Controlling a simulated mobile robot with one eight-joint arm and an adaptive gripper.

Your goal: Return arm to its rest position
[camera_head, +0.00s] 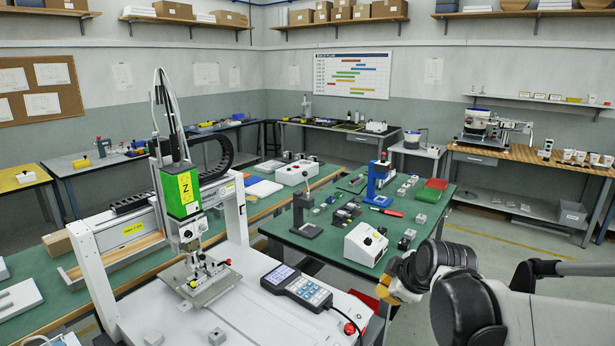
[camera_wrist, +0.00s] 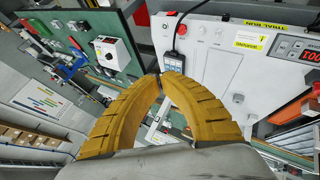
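My arm reaches in from the right in the head view. My gripper (camera_head: 388,285) is beside the right end of the gantry machine's white base, and its fingertips are partly hidden. In the wrist view, the two yellow fingers of my gripper (camera_wrist: 159,78) curve in until their tips meet or nearly meet, with nothing visible between them. The gantry screwdriver (camera_head: 182,190) stands upright with its green Z block, over a metal fixture plate (camera_head: 205,284) on the white base. A handheld pendant (camera_head: 297,287) lies on that base, and it also shows in the wrist view (camera_wrist: 173,63).
A green-topped table (camera_head: 320,246) with a white control box (camera_head: 366,243) and a blue press (camera_head: 377,180) stands behind my gripper. A red emergency button (camera_head: 349,328) is near the base's front right. Open floor (camera_head: 500,245) lies at the right, behind my arm.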

